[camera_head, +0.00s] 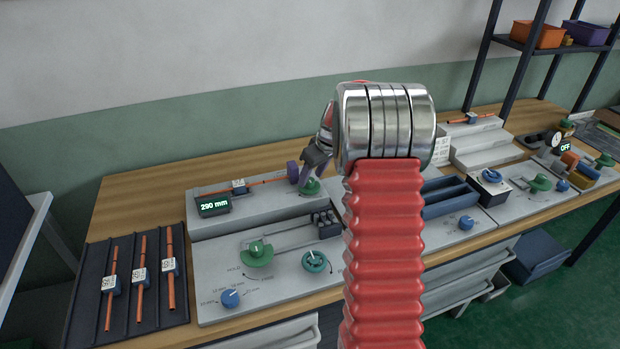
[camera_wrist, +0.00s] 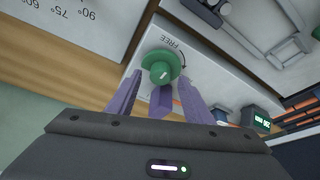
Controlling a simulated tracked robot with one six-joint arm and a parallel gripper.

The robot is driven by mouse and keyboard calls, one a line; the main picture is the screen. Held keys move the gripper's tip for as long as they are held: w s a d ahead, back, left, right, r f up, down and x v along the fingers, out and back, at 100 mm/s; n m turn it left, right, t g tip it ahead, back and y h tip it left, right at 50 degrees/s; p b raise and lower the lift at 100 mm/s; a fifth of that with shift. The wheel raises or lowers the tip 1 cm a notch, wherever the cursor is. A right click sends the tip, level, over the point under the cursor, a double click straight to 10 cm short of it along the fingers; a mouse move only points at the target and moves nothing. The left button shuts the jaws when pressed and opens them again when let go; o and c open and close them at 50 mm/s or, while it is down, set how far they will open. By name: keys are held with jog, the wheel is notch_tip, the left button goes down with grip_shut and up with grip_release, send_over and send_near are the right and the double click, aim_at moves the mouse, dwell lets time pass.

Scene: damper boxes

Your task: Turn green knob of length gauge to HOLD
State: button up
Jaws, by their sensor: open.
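The green knob (camera_head: 312,188) sits at the right end of the length gauge (camera_head: 262,206), a raised grey block whose display (camera_head: 213,206) reads 290 mm. In the wrist view the knob (camera_wrist: 159,68) is a round green flange with a raised centre and a short white mark. The word FREE is printed beside it; I see no HOLD label. My gripper (camera_wrist: 161,78) is open, its purple fingertips on either side of the knob's near edge; contact is unclear. In the head view my gripper (camera_head: 309,176) is partly hidden behind my wrist.
A lower panel in front carries another green knob (camera_head: 256,253), a teal knob (camera_head: 316,261) and a blue knob (camera_head: 230,299). A dark tray (camera_head: 92,310) with orange rods lies left.

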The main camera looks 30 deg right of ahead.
jog(key=shift+x, duration=0.85)
jog(key=shift+c, duration=0.2)
